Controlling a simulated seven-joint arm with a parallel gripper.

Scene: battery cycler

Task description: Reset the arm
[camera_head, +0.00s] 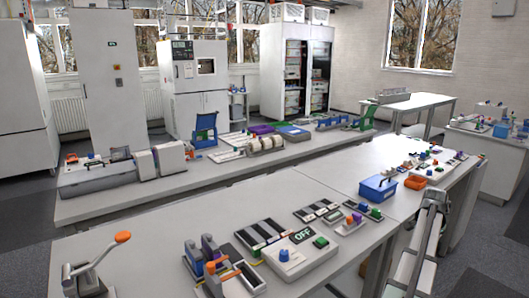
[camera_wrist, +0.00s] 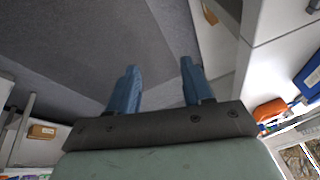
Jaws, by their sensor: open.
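My gripper (camera_wrist: 159,66) is open in the wrist view. Its two blue fingers stand apart with nothing between them. Beyond the fingers I see grey floor (camera_wrist: 80,45), with a pale bench edge to the right. The gripper touches nothing that I can see. In the head view I cannot make out the gripper's fingers.
The front bench (camera_head: 150,225) carries a cycler box marked OFF (camera_head: 298,253), a lever press (camera_head: 88,266), a blue bin (camera_head: 378,188) and an orange tray (camera_head: 415,182). A long bench with devices stands behind. Dark floor (camera_head: 480,262) shows at the right.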

